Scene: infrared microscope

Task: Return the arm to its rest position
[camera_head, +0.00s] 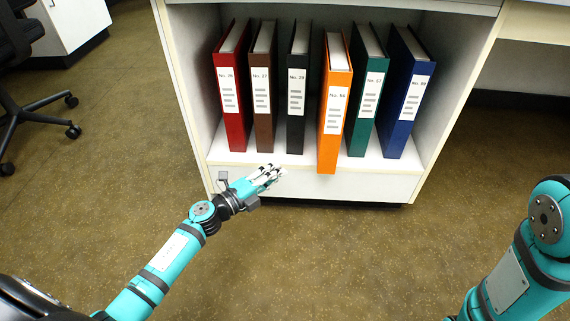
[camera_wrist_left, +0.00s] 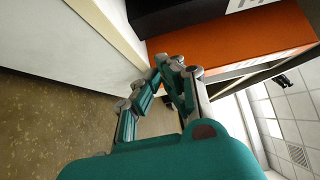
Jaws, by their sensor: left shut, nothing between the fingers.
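My left gripper (camera_head: 274,174) is shut and empty in front of the lower left part of the bookcase. In the left wrist view its fingers (camera_wrist_left: 165,75) come together close to the camera, with an orange binder beyond them. My left arm reaches in from the lower left of the head view. My right arm (camera_head: 520,270) shows at the right edge, but its gripper is out of the frame. The orange binder (camera_head: 334,110) stands upright and juts out past the front edge of the shelf. It also shows in the left wrist view (camera_wrist_left: 235,45), apart from the fingers as far as I can tell.
The bookcase (camera_head: 300,186) also holds red (camera_head: 232,95), brown (camera_head: 261,95), black (camera_head: 296,95), green (camera_head: 368,100) and blue (camera_head: 404,100) binders. An office chair (camera_head: 30,115) stands at the left. The carpeted floor (camera_head: 330,260) between my arms is clear.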

